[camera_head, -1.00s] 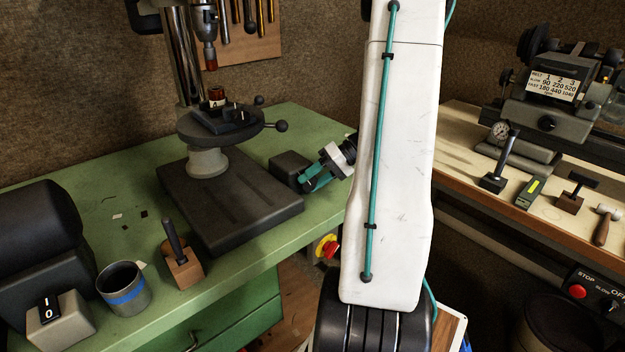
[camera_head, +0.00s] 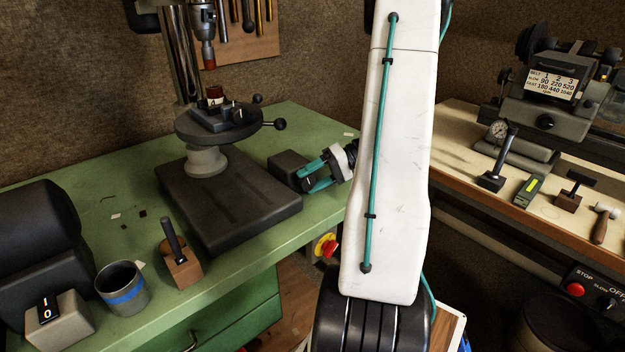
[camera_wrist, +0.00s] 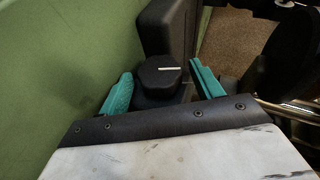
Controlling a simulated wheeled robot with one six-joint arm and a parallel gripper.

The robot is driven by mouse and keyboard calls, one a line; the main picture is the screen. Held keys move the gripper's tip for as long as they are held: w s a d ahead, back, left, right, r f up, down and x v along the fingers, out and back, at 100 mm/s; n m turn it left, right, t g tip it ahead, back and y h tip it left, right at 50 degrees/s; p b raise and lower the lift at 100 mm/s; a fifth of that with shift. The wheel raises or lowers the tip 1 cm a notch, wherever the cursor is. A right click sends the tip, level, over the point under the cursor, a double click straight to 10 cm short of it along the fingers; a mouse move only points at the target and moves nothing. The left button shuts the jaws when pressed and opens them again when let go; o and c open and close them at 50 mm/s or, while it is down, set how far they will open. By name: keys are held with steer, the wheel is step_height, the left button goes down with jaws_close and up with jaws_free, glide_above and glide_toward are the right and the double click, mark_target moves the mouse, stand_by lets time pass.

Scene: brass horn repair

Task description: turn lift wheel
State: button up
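A dark many-sided knob with a white line on its face (camera_wrist: 160,76), which I take for the lift wheel, shows in the wrist view in front of a dark block. In the head view the dark block (camera_head: 287,164) sits at the right edge of the green bench, by the drill press base; the knob is mostly hidden there. My gripper (camera_head: 306,180) is at the block's right side. Its two teal fingers are open, one on each side of the knob (camera_wrist: 160,66). A gap shows between the knob and the left finger; the right finger also appears apart from it.
The drill press (camera_head: 230,200) with its round table (camera_head: 215,127) and side handle stands left of the gripper. A red and yellow stop button (camera_head: 328,247) is on the bench front below. A cup (camera_head: 122,287) and wooden-block tool (camera_head: 180,267) stand nearer. A lathe bench is right.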

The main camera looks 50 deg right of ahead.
stand_by(0.3)
steer(key=h, duration=0.1)
steer(key=g+h, duration=0.1)
steer(key=h, duration=0.1)
steer(key=shift+a+r+n, duration=0.25)
steer(key=shift+n, duration=0.15)
steer(key=h, duration=0.1)
steer(key=g+h, duration=0.1)
steer(key=h, duration=0.2)
steer(key=shift+w+a+r+n+g, duration=0.15)
steer(key=shift+a+n+g, duration=0.1)
steer(key=shift+n+g, duration=0.15)
steer(key=s+v, duration=0.1)
steer(key=v, duration=0.7)
steer(key=s+a+r+g+h, duration=0.1)
steer(key=s+a+r, duration=0.1)
steer(key=a, duration=0.7)
steer(key=s+a+r+g+h, duration=0.1)
steer(key=s+a+r+g, duration=0.1)
steer(key=a, duration=0.7)
steer(key=s+a+r+g, duration=0.2)
steer(key=a, duration=0.7)
steer(key=shift+r+m+h, duration=0.3)
steer(key=shift+r+h, duration=0.1)
steer(key=shift+s, duration=0.15)
